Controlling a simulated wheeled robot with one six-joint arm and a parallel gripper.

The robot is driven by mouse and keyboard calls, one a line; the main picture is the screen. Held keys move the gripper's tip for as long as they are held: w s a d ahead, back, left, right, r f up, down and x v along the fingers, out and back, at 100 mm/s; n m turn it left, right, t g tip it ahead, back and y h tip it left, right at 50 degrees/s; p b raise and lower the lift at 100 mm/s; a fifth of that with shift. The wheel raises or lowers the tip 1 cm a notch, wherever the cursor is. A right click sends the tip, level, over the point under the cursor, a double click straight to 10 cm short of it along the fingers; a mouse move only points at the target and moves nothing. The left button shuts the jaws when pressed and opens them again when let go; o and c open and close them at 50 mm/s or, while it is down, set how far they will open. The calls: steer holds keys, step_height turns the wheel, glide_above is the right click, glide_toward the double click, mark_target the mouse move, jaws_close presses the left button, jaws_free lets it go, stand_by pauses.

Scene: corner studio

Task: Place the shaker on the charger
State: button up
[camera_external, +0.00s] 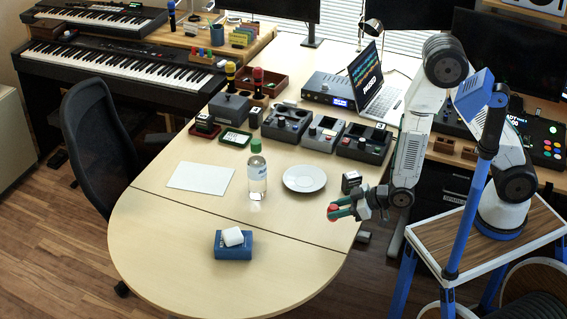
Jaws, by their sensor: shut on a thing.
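My gripper (345,207) is at the right edge of the light wooden table, shut on a small red round thing (333,212), which looks like the shaker. The jaws hide part of it, and it appears to be held above the table. I cannot tell for sure which thing is the charger. A white round plate (304,178) lies up and left of my gripper. A blue block (233,251) with a white rounded piece (233,236) on top sits lower left, apart from the gripper.
A clear bottle with a green cap (257,172) stands upright left of the plate. A white sheet (200,177) lies further left. A small black cube (351,182) is just behind my gripper. Several devices (325,134) line the back. The table's front is mostly clear.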

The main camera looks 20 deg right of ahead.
steer(key=w+a+r, duration=0.2)
steer(key=a+r, duration=0.1)
steer(key=a, duration=0.7)
steer(key=w+a+r, duration=0.1)
steer(key=a+r, duration=0.1)
steer(key=a, duration=0.8)
step_height(320, 180, up, 5)
glide_above(237, 234)
step_height(237, 234, down, 7)
steer(key=shift+f, duration=0.2)
steer(key=shift+f, duration=0.15)
steer(key=o, duration=1)
